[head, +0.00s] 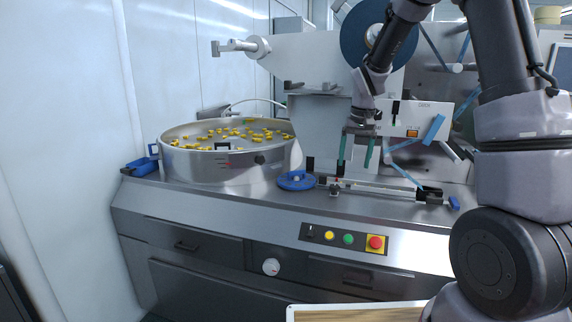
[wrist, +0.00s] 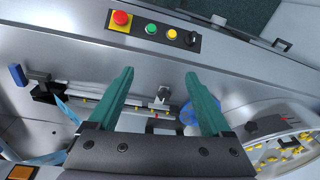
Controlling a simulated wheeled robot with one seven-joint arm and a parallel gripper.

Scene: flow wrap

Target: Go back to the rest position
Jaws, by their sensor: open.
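My gripper (head: 355,160) hangs from my arm at the right of the head view, above the machine's worktop (head: 235,202). Its two green fingers point down and are apart, with nothing between them. In the wrist view my gripper (wrist: 161,92) shows both fingers spread over the worktop. Below it run the feed rail (head: 385,189) and a small metal block (wrist: 162,96). The blue disc (head: 297,180) lies just left of the fingers in the head view.
A round steel bowl (head: 190,167) with several yellow pieces stands at the left, beside a blue tray (head: 140,166). The front panel carries a red button (head: 376,242), a green one and a yellow one. The wrapping machine's upright plate (head: 310,62) stands behind my gripper.

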